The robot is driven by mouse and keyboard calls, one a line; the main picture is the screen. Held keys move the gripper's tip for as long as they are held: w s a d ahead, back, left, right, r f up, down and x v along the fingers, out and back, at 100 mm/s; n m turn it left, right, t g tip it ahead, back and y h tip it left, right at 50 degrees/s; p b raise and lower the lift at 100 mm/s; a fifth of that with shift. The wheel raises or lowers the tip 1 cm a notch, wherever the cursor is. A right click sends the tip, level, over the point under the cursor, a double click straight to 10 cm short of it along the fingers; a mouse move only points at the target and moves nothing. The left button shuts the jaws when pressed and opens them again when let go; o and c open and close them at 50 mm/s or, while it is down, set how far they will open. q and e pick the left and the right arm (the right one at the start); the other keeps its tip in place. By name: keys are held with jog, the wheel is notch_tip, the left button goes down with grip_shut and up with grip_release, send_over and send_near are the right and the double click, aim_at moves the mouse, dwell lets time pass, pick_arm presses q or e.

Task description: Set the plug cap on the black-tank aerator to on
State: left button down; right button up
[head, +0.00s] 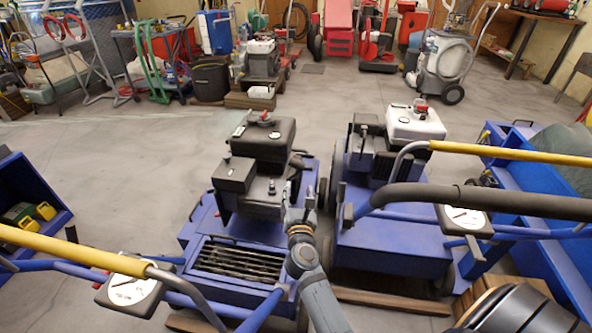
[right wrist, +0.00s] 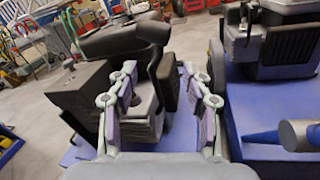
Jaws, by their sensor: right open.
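The black-tank aerator (head: 210,225) is the left one of two blue machines in the head view. Its black tank (head: 275,135) has a red and grey cap on top, above a dark engine. My right gripper (head: 302,203) is at the engine's right side, low beside the black housing. In the right wrist view my right gripper (right wrist: 160,78) is open, with its fingers apart. Between and beyond them is the finned grey engine block (right wrist: 143,118) under the black tank (right wrist: 122,38). I cannot make out the plug cap or its setting clearly. My left gripper is not in view.
A white-tank aerator (head: 390,235) stands close on the right, leaving a narrow gap. Yellow-gripped handlebars (head: 70,248) cross the front, with another yellow grip (head: 510,152) at right. A blue bin (head: 25,205) is at far left. Open floor lies behind the machines.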

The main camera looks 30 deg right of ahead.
aim_at(298, 172)
jog(key=b+x, duration=0.1)
jog(key=x, duration=0.9)
jog(key=shift+c, duration=0.4)
grip_shut()
